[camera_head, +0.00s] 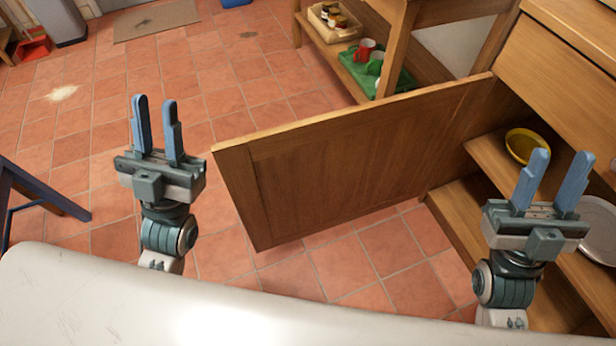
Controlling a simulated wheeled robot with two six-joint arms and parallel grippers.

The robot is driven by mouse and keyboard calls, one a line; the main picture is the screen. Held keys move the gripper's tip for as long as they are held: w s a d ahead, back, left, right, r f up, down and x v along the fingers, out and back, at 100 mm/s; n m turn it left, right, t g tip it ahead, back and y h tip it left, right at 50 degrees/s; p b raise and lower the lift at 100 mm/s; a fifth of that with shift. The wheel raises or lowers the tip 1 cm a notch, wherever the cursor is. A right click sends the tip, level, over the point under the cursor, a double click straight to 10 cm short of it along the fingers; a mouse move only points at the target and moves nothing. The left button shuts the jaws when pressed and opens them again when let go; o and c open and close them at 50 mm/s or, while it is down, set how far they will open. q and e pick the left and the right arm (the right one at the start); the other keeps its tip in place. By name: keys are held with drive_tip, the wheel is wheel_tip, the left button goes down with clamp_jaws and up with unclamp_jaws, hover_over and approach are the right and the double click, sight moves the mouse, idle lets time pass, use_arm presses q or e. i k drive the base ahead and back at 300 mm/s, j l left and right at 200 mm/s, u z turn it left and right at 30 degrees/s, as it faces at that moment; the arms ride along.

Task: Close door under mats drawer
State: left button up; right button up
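A wooden cabinet door (345,160) stands wide open, hinged at its right end on the cabinet and reaching out to the left over the tiled floor. Above the cabinet opening is a wooden drawer front (565,75), which looks shut. My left gripper (157,130) is open and empty, left of the door's free edge and apart from it. My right gripper (549,185) is open and empty, in front of the open cabinet's shelves on the hinge side of the door. Neither gripper appears to touch the door.
The cabinet's shelves hold a yellow bowl (525,146) and a grey plate (598,228). Behind the door, a wooden shelf unit holds a green tray (398,88), a red mug (364,50) and a basket (334,22). A blue stool leg (45,190) is at left. Tiled floor (225,75) is mostly clear.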

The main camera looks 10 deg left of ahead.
sight(290, 182)
drive_tip(key=j+z, duration=0.3)
drive_tip(key=j, duration=0.35)
drive_tip(key=k+j+z, duration=0.25)
drive_tip(key=j, duration=0.4)
drive_tip(key=i+j+z, duration=0.15)
drive_tip(key=j+z, duration=0.3)
drive_tip(key=i+j+z, duration=0.1)
drive_tip(key=j+z, duration=0.75)
drive_tip(key=j, duration=0.15)
drive_tip(key=k+j+z, duration=0.1)
drive_tip(key=j+z, duration=0.5)
drive_tip(key=j, duration=0.6)
